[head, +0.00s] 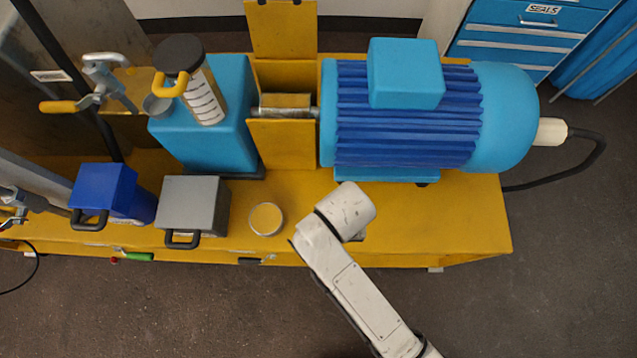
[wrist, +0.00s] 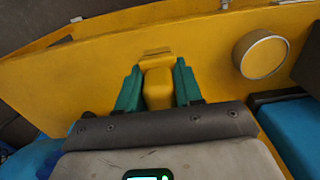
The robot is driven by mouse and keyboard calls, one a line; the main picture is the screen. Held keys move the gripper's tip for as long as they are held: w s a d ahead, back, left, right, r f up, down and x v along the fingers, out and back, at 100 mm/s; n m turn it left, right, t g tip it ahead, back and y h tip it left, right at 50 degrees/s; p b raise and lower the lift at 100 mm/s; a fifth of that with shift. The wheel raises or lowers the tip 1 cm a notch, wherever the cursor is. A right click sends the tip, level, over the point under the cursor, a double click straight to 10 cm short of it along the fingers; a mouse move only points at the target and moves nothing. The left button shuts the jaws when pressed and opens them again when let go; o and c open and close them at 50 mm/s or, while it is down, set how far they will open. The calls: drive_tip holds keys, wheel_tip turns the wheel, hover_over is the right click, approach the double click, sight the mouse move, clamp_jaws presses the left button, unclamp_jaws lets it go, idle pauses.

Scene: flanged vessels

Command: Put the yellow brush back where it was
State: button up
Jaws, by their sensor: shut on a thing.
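The yellow brush (wrist: 158,92) shows in the wrist view as a yellow block between the green fingers of my gripper (wrist: 158,80). The fingers are shut on it, one on each side. Its far end lies against the yellow bench top in the picture, and I cannot tell whether it touches. In the head view the end of my white arm is over the front edge of the yellow bench (head: 450,215), in front of the blue motor (head: 405,115). My gripper and the brush are hidden under the arm there.
A round yellow-faced disc with a pale rim (head: 266,219) lies left of my arm and also shows in the wrist view (wrist: 261,54). Further left are a grey box (head: 195,205) and a blue box (head: 103,190), both with handles. The bench's right front is clear.

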drive_tip(key=w+a+f, duration=0.1)
drive_tip(key=f, duration=0.1)
drive_tip(key=w+a+f, duration=0.1)
drive_tip(key=w+f, duration=0.1)
drive_tip(key=w+a+f, duration=0.1)
drive_tip(key=a+f, duration=0.1)
drive_tip(key=shift+w+a+f, duration=0.1)
drive_tip(key=shift+w+f, duration=0.1)
drive_tip(key=shift+w, duration=0.2)
drive_tip(key=shift+f+b, duration=0.3)
drive_tip(key=shift+f, duration=1.35)
drive_tip(key=shift+f, duration=0.15)
drive_tip(key=o, duration=1)
drive_tip(key=shift+o, duration=0.2)
wheel_tip(320, 180, up, 12)
drive_tip(key=shift+p, duration=0.3)
